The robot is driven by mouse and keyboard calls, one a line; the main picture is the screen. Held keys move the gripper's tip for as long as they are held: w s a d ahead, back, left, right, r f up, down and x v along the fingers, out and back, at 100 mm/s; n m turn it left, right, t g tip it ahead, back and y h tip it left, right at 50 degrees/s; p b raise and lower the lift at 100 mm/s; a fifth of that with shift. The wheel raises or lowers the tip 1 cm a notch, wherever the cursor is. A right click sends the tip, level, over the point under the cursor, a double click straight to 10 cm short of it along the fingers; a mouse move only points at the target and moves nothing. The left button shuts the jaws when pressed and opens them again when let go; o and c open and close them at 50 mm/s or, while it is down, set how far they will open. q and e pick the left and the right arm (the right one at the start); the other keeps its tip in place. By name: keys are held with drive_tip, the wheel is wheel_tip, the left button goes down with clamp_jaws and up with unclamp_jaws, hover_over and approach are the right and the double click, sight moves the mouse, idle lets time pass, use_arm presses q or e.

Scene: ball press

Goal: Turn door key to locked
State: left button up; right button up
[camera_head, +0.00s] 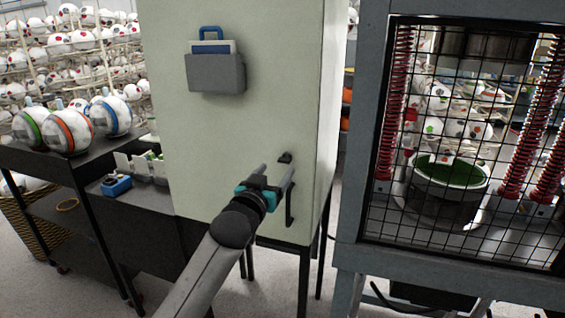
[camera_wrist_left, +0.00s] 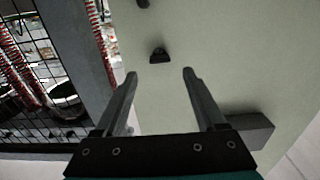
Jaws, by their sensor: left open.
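The door key (camera_head: 285,158) is a small dark piece on the pale green cabinet door (camera_head: 240,130), just above the dark vertical handle (camera_head: 290,208). In the left wrist view the key (camera_wrist_left: 160,55) shows as a small dark shape, between and beyond my two fingertips. My left gripper (camera_head: 277,171) is open and empty in front of the door, close to the key and handle. The fingers do not appear to touch the key. Whether the key stands at locked cannot be made out. My right gripper is not in view.
A grey document holder (camera_head: 215,73) hangs on the upper door. A caged press (camera_head: 450,140) with red springs stands to the right. A dark shelf cart (camera_head: 75,160) with several balls stands at the left. A narrow gap separates cabinet and press.

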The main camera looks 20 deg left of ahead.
sight(283, 161)
use_arm(q)
drive_tip(key=shift+w+d, duration=0.1)
drive_tip(key=shift+w, duration=2.95)
drive_tip(key=shift+c, duration=0.2)
clamp_jaws()
